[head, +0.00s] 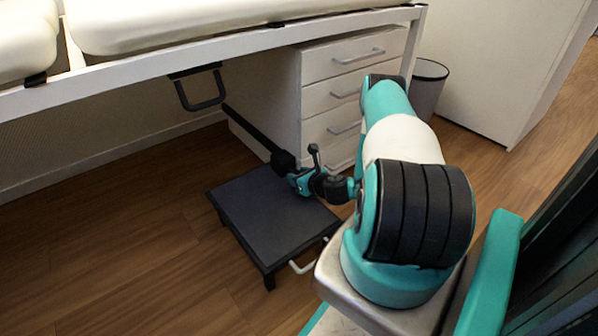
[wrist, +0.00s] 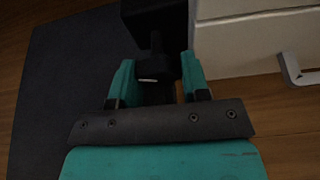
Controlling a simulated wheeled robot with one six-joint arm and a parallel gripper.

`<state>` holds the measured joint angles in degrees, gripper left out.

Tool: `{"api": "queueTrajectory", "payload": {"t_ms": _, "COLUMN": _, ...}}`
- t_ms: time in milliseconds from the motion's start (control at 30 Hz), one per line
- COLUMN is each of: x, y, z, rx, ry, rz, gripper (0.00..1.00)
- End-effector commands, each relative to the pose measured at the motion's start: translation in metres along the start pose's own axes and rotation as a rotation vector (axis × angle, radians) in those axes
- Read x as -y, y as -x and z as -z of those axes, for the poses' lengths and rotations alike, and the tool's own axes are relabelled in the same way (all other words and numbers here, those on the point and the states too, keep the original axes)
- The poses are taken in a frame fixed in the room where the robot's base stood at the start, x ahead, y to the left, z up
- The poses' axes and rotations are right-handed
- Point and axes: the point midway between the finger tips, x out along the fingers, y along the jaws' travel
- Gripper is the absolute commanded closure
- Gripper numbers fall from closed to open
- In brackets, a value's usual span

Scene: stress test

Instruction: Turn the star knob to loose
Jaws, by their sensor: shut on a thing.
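A black bar (head: 250,130) slants down from under the bed frame to a black block at its lower end (head: 284,160). In the wrist view the block (wrist: 155,22) is at the top, with a dark knob-like part (wrist: 156,62) below it. My gripper (head: 297,178) is at the bar's lower end, above the step stool. In the wrist view its teal fingers (wrist: 157,82) stand on either side of the dark part and are shut on it. The star shape and any loose or tight marking cannot be made out; the fingers and shadow hide much of it.
A dark-topped step stool (head: 262,215) stands below my gripper. A white drawer cabinet (head: 320,100) with protruding handles is close behind. The bed frame (head: 200,55) runs overhead, with a black loop handle (head: 203,106) beneath. A grey bin (head: 427,90) stands beyond. Floor at left is clear.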

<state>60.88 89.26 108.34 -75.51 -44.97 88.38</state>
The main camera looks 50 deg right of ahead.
Motion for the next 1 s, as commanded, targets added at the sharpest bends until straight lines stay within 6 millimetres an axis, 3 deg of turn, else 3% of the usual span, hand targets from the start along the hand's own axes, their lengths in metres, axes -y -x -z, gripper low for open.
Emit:
{"api": "queueTrajectory", "payload": {"t_ms": 300, "x": -0.0011, "y": 0.001, "z": 0.0005, "rx": -0.004, "ry": 0.106, "rz": 0.045, "gripper": 0.81}}
{"api": "queueTrajectory", "payload": {"t_ms": 767, "x": -0.0007, "y": 0.0006, "z": 0.0014, "rx": -0.003, "ry": 0.122, "rz": 0.052, "gripper": 0.81}}
{"api": "queueTrajectory", "payload": {"t_ms": 800, "x": -0.0007, "y": 0.0006, "z": 0.0014, "rx": -0.003, "ry": 0.122, "rz": 0.052, "gripper": 0.55}}
{"api": "queueTrajectory", "payload": {"t_ms": 900, "x": -0.0007, "y": 0.0005, "z": 0.0012, "rx": -0.003, "ry": 0.122, "rz": 0.052, "gripper": 0.32}}
{"api": "queueTrajectory", "payload": {"t_ms": 1000, "x": -0.0006, "y": 0.0003, "z": 0.0009, "rx": -0.002, "ry": 0.123, "rz": 0.052, "gripper": 0.32}}
